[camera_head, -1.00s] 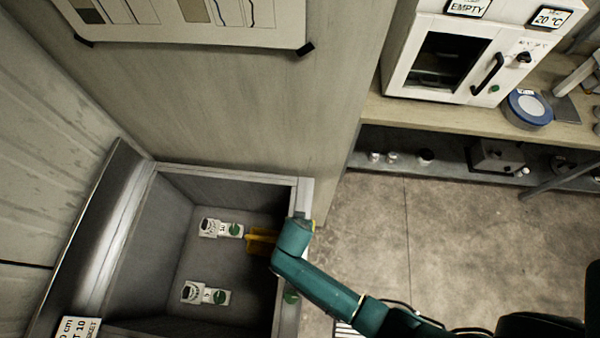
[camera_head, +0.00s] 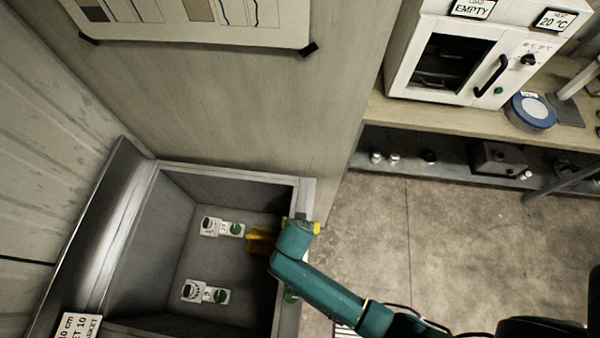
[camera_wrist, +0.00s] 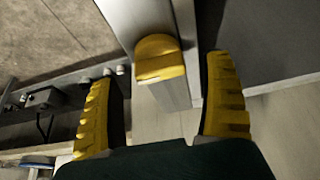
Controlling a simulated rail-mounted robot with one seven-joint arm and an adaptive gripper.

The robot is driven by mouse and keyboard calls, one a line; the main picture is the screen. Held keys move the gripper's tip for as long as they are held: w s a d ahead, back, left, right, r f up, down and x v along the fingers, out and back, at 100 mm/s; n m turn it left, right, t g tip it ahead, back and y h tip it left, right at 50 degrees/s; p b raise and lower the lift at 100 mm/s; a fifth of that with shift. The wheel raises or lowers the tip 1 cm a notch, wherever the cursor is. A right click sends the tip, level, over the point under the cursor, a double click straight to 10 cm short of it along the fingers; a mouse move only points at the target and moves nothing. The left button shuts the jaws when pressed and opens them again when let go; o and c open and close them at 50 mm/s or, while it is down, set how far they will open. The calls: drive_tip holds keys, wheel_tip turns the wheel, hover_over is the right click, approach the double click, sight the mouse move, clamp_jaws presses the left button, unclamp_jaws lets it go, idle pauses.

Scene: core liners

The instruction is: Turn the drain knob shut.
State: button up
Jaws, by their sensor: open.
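A yellow, rounded block-like piece (camera_wrist: 158,58) sits on the metal rim in the wrist view, between my fingers; it looks like a knob, but I cannot be sure it is the drain knob. My gripper (camera_wrist: 161,66) is open, with one yellow finger on each side of this piece and a visible gap on both sides. In the head view my gripper (camera_head: 289,234) straddles the right rim of a grey tank (camera_head: 307,190). Yellow shows inside the tank and outside the rim, and my wrist hides what lies between. A small green round part (camera_head: 290,297) shows lower on the rim, partly behind my arm.
Two white labelled fittings with green discs (camera_head: 236,229) (camera_head: 221,297) are on the tank floor. A white oven (camera_head: 445,65) and a blue-rimmed round dish (camera_head: 532,111) stand on the bench (camera_head: 470,119) at right.

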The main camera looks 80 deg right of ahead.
drive_tip(key=v, duration=0.9)
drive_tip(key=shift+a+r, duration=0.15)
drive_tip(key=shift+r, duration=0.1)
